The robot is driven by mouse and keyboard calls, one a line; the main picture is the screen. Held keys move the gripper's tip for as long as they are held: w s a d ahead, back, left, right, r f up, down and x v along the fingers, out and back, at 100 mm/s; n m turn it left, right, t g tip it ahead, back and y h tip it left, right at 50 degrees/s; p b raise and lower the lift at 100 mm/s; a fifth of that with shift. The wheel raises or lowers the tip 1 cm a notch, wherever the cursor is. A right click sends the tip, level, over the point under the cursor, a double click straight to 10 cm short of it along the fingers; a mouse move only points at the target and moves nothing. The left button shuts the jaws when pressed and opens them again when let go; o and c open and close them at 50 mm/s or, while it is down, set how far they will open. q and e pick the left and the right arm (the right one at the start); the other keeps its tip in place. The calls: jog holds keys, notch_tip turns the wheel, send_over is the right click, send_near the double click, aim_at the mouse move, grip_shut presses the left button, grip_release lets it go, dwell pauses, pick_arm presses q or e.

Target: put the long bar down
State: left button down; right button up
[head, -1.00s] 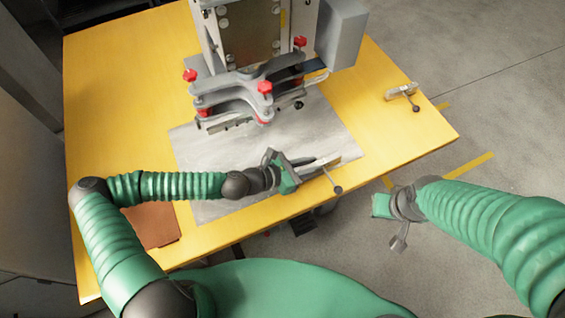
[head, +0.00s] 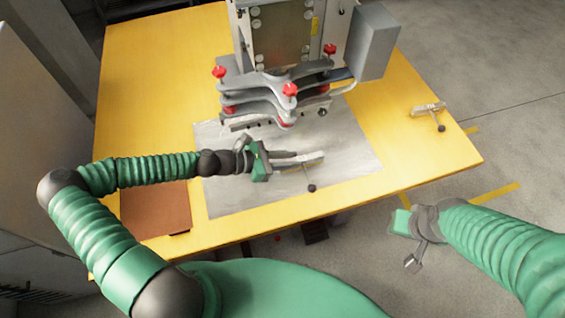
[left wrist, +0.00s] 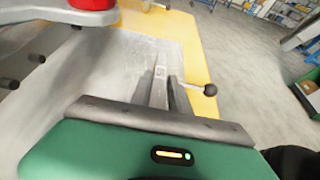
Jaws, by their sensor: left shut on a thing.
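My left gripper (head: 284,159) is over the grey metal plate (head: 235,195), its fingers pointing right. It is shut on the long bar (head: 312,159), a pale narrow piece with a thin lever ending in a black ball knob. The bar also shows between the fingers in the left wrist view (left wrist: 160,88), with the knob to its right. The fingers hide part of the bar. I cannot tell whether the bar touches the plate. My right gripper (head: 412,258) hangs off the table's front right side, and its jaws are unclear.
The welding machine (head: 275,90), with red knobs, stands behind the plate. A similar small piece with a black knob (head: 428,108) lies at the table's right edge. A brown sheet (head: 155,208) lies at front left. The yellow table (head: 150,90) is bare at left.

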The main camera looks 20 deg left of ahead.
pick_arm(q)
jog(key=shift+w+a+f, duration=0.1)
jog(key=shift+w+a, duration=0.05)
jog(key=shift+a, duration=0.95)
jog(key=shift+a+f, duration=0.25)
notch_tip(320, 180, down, 3)
jog(key=shift+a+f+b, duration=0.1)
jog(key=shift+b, duration=0.25)
jog(key=c, duration=1.3)
grip_release()
jog(key=shift+o, duration=0.2)
jog(key=p+v, duration=0.1)
jog(key=v, duration=1.1)
jog(key=shift+s, duration=0.2)
